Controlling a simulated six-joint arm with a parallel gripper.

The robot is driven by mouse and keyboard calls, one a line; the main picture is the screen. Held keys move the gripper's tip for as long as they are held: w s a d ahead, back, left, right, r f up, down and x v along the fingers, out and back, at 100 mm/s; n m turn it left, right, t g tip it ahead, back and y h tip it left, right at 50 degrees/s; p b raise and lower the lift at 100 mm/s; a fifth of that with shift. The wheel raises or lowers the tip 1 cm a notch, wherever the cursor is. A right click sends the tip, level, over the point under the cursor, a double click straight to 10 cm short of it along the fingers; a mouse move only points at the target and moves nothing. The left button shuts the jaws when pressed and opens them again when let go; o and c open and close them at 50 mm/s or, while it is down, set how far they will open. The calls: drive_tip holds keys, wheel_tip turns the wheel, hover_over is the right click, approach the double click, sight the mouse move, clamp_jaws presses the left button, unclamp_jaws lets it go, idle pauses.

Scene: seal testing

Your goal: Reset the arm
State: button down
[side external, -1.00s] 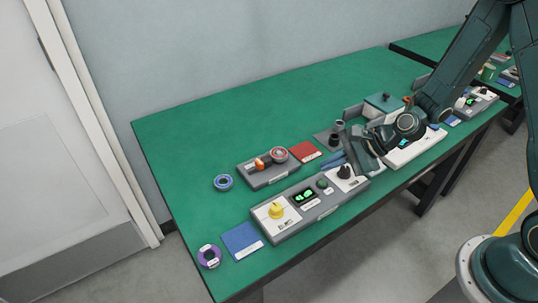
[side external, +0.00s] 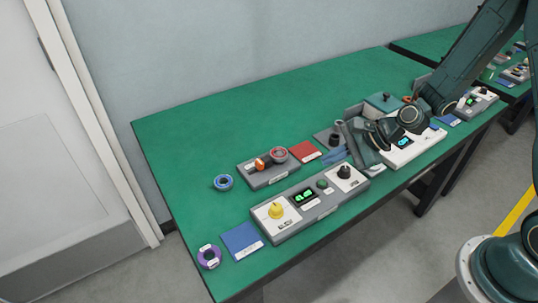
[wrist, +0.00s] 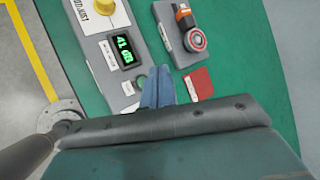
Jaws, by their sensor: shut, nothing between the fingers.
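My gripper (side external: 336,155) has slim blue fingers pointing down over the bench, just behind the right end of the long grey control box (side external: 318,213). The fingers also show in the wrist view (wrist: 158,88), close together with nothing between them. The control box carries a yellow knob (side external: 276,211), a lit green display (side external: 304,197), a green button (side external: 322,184) and a black knob (side external: 344,172). The black knob is clear of my fingers in the side view. The wrist view also shows the display (wrist: 122,50) and yellow knob (wrist: 104,6).
Behind the box are a grey fixture (side external: 268,172) with an orange part and a red-topped ring, and a red pad (side external: 305,151). A blue ring (side external: 223,183), blue pad (side external: 242,240) and purple ring (side external: 209,257) lie at left. The bench's back left (side external: 200,135) is clear.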

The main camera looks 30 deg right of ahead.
drive_tip(key=s+d+r+n+g+h, duration=0.1)
drive_tip(key=s+r+n+h, duration=0.1)
drive_tip(key=s+r+n, duration=0.35)
drive_tip(key=s+d+r+n+h, duration=0.1)
drive_tip(key=s+r+n, duration=0.2)
drive_tip(key=r+n, duration=0.4)
drive_tip(key=s+d+r+n+h, duration=0.3)
drive_tip(key=s+r+n, duration=0.3)
drive_tip(key=s, duration=0.8)
wheel_tip(320, 180, up, 3)
drive_tip(key=shift+s+d+r, duration=0.1)
drive_tip(key=shift+s+d, duration=0.1)
drive_tip(key=shift+d, duration=0.45)
